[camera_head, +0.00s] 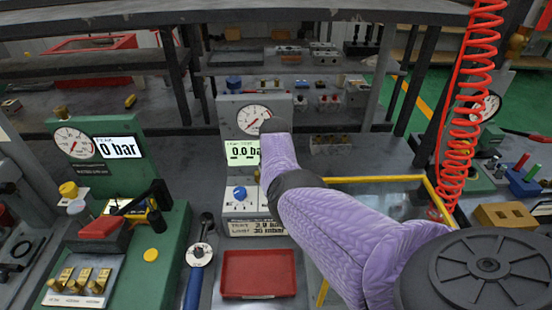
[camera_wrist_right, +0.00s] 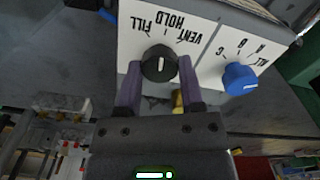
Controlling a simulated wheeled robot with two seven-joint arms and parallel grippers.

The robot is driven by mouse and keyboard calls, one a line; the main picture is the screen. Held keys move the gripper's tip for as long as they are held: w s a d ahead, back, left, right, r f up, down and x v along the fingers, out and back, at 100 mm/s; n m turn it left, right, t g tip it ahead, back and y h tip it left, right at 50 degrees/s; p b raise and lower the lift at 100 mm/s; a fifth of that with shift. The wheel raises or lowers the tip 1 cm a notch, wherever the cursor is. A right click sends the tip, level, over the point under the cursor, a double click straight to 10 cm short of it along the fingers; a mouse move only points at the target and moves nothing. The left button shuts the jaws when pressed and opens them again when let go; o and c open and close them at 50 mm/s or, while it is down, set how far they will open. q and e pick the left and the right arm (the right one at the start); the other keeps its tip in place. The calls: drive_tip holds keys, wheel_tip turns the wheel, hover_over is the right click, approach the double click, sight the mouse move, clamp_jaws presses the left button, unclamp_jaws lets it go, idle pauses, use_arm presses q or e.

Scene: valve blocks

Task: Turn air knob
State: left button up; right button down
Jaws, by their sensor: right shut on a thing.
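The black knob (camera_wrist_right: 158,61) with a white line sits on a white panel face (camera_wrist_right: 208,55) printed VENT, HOLD and FILL, seen upside down in the right wrist view. Its white line stands nearly upright in that view. My right gripper (camera_wrist_right: 160,68) has one purple finger on each side of the knob and is shut on it. In the head view my right arm (camera_head: 283,160) reaches up in front of the grey test unit (camera_head: 224,120) and hides the black knob and the gripper. The unit's display (camera_head: 243,152) reads 0.0 ba, partly covered. My left gripper is not in view.
A blue knob (camera_wrist_right: 239,78) is beside the black one; it also shows in the head view (camera_head: 239,193). A red tray (camera_head: 258,274) lies in front. A green unit (camera_head: 160,255) showing 0 bar stands left. A red coiled hose (camera_head: 478,80) hangs at right.

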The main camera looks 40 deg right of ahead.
drive_tip(key=n+p, duration=0.1)
drive_tip(key=n, duration=0.2)
drive_tip(key=shift+r, duration=0.15)
drive_tip(key=shift+n+p, duration=0.3)
drive_tip(key=shift+n, duration=1.7)
drive_tip(key=shift+w, duration=0.1)
drive_tip(key=shift+c, duration=1.1)
unclamp_jaws()
wheel_tip(320, 180, up, 10)
drive_tip(key=p, duration=0.7)
drive_tip(key=shift+p, duration=0.4)
